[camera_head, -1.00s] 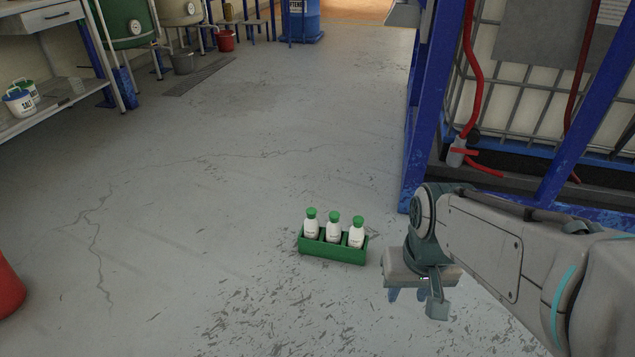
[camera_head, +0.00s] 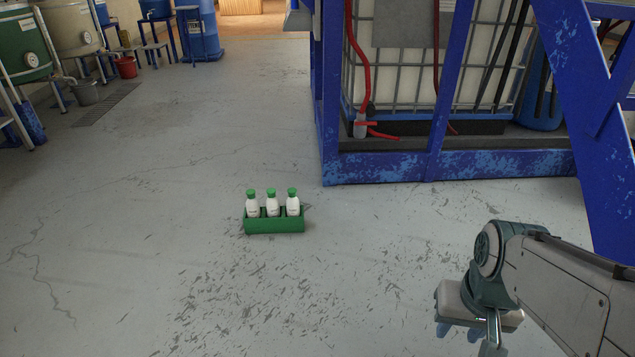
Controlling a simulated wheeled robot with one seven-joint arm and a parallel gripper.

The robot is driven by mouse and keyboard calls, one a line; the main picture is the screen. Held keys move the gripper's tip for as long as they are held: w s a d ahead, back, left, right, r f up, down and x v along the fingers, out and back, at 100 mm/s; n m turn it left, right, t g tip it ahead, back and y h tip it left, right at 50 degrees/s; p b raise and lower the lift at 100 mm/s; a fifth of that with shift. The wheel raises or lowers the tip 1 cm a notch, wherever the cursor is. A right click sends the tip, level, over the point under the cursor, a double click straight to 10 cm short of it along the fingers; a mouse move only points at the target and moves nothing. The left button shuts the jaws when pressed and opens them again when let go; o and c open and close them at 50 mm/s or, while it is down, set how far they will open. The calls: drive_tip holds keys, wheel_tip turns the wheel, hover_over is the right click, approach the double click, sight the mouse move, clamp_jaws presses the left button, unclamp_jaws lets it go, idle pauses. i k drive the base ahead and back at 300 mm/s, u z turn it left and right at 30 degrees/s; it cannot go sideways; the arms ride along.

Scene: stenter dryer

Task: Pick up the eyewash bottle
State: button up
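Three white eyewash bottles with green caps stand upright in a row: a left bottle (camera_head: 252,208), a middle bottle (camera_head: 272,207) and a right bottle (camera_head: 292,207). They sit in a green holder (camera_head: 274,227) on the floor, which hides their lower parts. My gripper (camera_head: 468,335) hangs at the lower right, well to the right of the holder and apart from it. It touches no bottle. Its fingers are partly hidden under its body, so I cannot tell how far apart they are.
A blue steel frame (camera_head: 480,164) around a caged white tank (camera_head: 405,75) stands behind on the right, with red hoses. Drums, a grey bucket (camera_head: 86,92) and a red bucket (camera_head: 126,67) are at the far left. The scuffed floor around the holder is clear.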

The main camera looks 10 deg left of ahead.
sight(253, 206)
drive_tip(key=z, duration=0.15)
drive_tip(key=i, duration=2.35)
drive_tip(key=u, duration=1.2)
drive_tip(key=i, duration=0.85)
drive_tip(key=u, duration=1.45)
drive_tip(key=i, duration=0.45)
drive_tip(key=u, duration=0.3)
